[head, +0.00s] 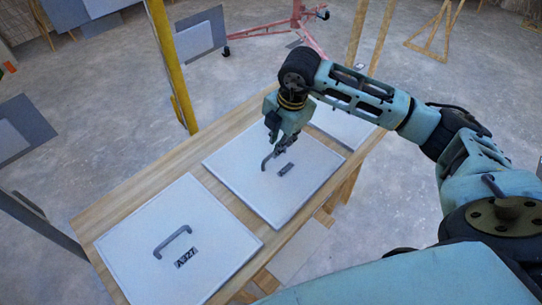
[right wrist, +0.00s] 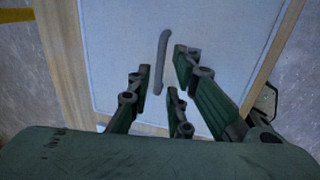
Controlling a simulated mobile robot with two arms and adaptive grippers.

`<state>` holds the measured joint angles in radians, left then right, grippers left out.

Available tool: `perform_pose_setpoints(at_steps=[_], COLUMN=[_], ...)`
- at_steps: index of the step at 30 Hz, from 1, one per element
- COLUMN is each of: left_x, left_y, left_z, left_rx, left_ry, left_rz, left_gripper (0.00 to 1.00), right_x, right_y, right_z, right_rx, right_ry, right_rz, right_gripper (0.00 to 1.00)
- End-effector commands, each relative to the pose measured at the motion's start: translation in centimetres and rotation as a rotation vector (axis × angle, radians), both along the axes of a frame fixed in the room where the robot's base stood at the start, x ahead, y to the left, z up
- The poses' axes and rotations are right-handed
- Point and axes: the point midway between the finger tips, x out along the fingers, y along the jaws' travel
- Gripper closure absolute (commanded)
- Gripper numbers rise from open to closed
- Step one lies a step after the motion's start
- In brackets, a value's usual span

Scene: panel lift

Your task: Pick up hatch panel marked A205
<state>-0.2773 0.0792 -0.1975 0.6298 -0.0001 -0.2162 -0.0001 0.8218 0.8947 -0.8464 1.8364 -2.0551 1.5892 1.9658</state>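Three pale hatch panels with grey handles or dark labels lie on a wooden table. The middle panel (head: 235,178) has a grey handle (head: 267,161) and a small dark label (head: 286,169) that I cannot read. My right gripper (head: 274,142) points down just above this handle. In the right wrist view, its fingers (right wrist: 161,88) are open, with the lower end of the handle (right wrist: 163,55) showing between them; I cannot see contact. The near-left panel (head: 150,225) has a label (head: 185,258) that looks like A121. The far panel (head: 340,122) is partly behind my right arm. My left gripper is out of view.
The wooden table (head: 95,208) shows bare strips between the panels. A yellow post (head: 172,65) stands at its far side. A red wheeled frame (head: 300,22) and a wooden stand (head: 432,38) are farther back. Grey boards (head: 203,35) lean at the upper left.

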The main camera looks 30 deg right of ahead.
Motion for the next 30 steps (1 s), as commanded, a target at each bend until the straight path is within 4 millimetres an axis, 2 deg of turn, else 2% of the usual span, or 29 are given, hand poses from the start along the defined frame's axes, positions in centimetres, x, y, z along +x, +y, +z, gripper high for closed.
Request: perform_pose_setpoints(at_steps=[1,3,8,13,20,21,27,30], left_x=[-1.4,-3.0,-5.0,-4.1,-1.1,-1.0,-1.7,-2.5], left_y=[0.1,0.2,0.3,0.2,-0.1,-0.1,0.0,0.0], left_z=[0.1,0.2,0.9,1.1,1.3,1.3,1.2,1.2], left_rx=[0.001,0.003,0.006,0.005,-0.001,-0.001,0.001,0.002], left_ry=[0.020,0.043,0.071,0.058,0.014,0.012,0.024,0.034], left_rz=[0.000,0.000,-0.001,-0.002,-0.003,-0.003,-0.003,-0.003], left_gripper=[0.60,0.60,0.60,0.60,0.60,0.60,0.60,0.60], right_x=[0.0,0.2,0.4,0.9,0.9,0.9,0.9,0.9], right_y=[0.1,0.2,1.0,1.1,1.1,1.1,1.1,1.1], right_z=[-0.5,-1.3,-3.5,-5.5,-5.8,-5.8,-5.8,-5.8], right_rx=[0.000,0.000,0.002,0.002,0.002,0.002,0.002,0.002], right_ry=[0.003,0.002,0.004,0.001,0.000,0.000,0.000,0.000], right_rz=[-0.001,0.000,0.002,0.001,0.002,0.002,0.002,0.001], right_gripper=[0.81,0.81,0.81,0.81,0.81,0.81,0.99,1.00])
